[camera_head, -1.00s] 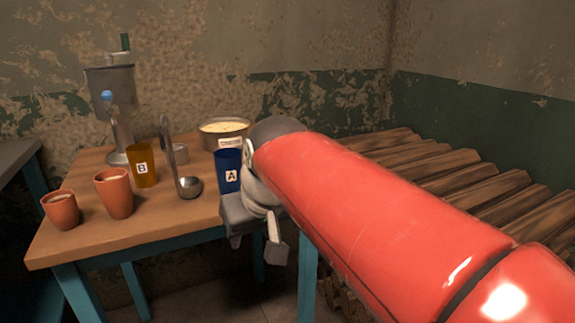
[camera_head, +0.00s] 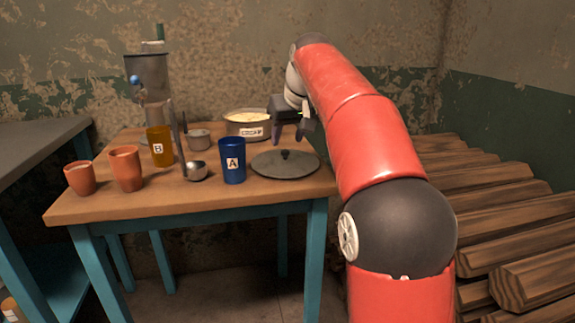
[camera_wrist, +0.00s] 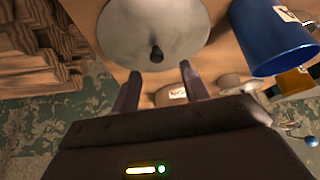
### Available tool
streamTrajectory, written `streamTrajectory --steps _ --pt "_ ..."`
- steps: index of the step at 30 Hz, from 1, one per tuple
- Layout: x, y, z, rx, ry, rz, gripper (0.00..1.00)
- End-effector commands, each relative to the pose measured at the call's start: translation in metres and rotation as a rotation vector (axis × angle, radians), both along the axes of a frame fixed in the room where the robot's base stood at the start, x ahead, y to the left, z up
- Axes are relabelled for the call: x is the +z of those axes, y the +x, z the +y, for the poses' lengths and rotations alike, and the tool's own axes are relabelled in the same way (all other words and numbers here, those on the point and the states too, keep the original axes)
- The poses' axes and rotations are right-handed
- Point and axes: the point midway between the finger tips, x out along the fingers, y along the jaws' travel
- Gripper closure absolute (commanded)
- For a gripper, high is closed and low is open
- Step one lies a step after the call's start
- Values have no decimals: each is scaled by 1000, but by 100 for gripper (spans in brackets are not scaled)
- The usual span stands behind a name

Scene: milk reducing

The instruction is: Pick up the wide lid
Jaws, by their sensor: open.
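The wide lid (camera_head: 270,166) is a flat grey disc with a small dark knob (camera_head: 285,154), lying on the right end of the wooden table (camera_head: 140,208). It also shows in the wrist view (camera_wrist: 125,30), with its knob pointing toward the fingers. My gripper (camera_head: 289,138) is open and empty, above the lid with its fingers pointing down. In the wrist view, my gripper's two fingers (camera_wrist: 160,85) are apart on either side of the knob's line, and the knob lies a little beyond their tips. I see no contact with the lid.
A blue cup A (camera_head: 233,170) stands just left of the lid. A labelled cream pot (camera_head: 247,128) is behind it. Stacked logs (camera_head: 500,220) are at right.

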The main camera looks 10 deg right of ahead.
Motion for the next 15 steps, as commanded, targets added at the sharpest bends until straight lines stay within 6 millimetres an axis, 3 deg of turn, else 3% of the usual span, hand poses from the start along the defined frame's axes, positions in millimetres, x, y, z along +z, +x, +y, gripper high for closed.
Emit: streamTrajectory --steps 9,15 --pt "-39 20 0 1 0 1 55" --pt "-42 23 1 0 0 -1 55"
